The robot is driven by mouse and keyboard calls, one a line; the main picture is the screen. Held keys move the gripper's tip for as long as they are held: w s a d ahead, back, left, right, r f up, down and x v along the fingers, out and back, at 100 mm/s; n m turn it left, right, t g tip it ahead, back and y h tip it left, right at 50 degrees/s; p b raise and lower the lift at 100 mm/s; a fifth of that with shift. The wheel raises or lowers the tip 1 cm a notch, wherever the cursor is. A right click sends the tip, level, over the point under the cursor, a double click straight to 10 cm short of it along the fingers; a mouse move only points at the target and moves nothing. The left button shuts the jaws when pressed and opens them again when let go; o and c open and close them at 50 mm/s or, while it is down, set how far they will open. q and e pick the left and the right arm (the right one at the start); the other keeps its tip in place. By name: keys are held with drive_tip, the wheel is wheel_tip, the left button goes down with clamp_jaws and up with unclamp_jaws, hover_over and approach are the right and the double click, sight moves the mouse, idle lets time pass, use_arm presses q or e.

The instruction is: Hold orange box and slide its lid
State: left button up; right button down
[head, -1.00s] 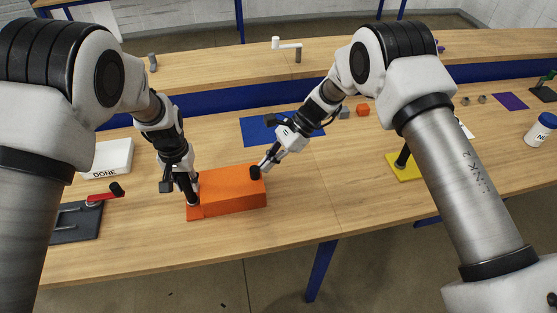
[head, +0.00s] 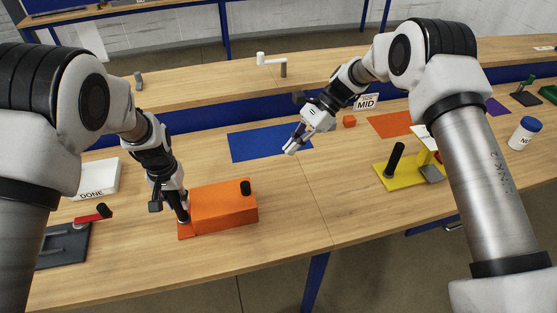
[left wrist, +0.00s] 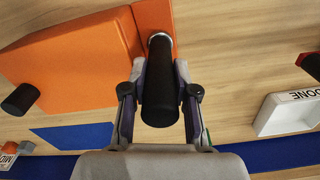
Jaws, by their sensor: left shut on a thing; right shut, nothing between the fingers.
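The orange box (head: 228,213) lies on the near table, with a black knob (head: 245,188) upright near the right end of its top. A lower orange strip at its left end bears a black handle, seen in the left wrist view (left wrist: 162,80). My left gripper (head: 182,213) is shut on this handle; its fingers flank it in the left wrist view. My right gripper (head: 290,151) is shut and empty, behind and right of the box, near the blue mat's right edge, apart from the knob. I cannot tell the lid's exact edges.
A blue mat (head: 255,143) lies behind the box. A white DONE tray (head: 97,180) and a dark fixture with a red handle (head: 92,217) stand left. A yellow base with a black post (head: 385,178) stands right. Table between box and yellow base is clear.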

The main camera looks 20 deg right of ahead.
drive_tip(key=shift+d+r, duration=0.15)
drive_tip(key=v, duration=1.2)
use_arm(q)
drive_tip(key=o, duration=1)
drive_tip(key=shift+a, duration=0.1)
drive_tip(key=shift+o, duration=0.2)
